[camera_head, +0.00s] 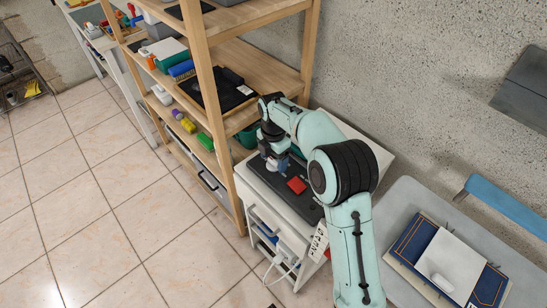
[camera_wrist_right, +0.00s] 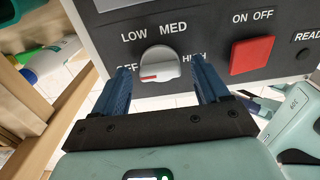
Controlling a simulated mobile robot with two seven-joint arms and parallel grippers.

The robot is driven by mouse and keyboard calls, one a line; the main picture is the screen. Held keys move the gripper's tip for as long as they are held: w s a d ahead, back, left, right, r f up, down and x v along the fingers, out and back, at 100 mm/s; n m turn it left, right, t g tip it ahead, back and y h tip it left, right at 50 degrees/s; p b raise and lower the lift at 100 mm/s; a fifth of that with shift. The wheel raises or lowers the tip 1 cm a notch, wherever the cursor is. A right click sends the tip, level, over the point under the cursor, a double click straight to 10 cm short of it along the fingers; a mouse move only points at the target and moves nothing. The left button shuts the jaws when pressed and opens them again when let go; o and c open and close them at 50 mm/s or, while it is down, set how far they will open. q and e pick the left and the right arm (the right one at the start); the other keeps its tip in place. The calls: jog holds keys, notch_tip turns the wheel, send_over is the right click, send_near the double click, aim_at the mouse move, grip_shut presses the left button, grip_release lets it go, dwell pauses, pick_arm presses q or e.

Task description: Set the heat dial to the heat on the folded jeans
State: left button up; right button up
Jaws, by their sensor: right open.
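The heat dial (camera_wrist_right: 160,62) is a grey knob on a dark panel marked OFF, LOW, MED and HIGH. Its red mark lies on the left side, toward OFF. My right gripper (camera_wrist_right: 159,72) is open, with one blue finger on each side of the dial; I cannot tell whether they touch it. The folded jeans (camera_head: 411,239), dark blue with orange stitching, lie at right under a white sheet (camera_head: 452,259). No heat marking is readable there. My left gripper is not seen.
A red ON OFF button (camera_wrist_right: 252,55) sits right of the dial, with a dark READY indicator (camera_wrist_right: 304,54) beyond it. The panel rests on a white cabinet (camera_head: 312,207). A wooden shelf (camera_head: 208,110) stands close on the left. The tiled floor (camera_head: 100,200) is clear.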

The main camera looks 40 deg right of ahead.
jog(key=c, duration=1.1)
jog(key=shift+o, duration=0.2)
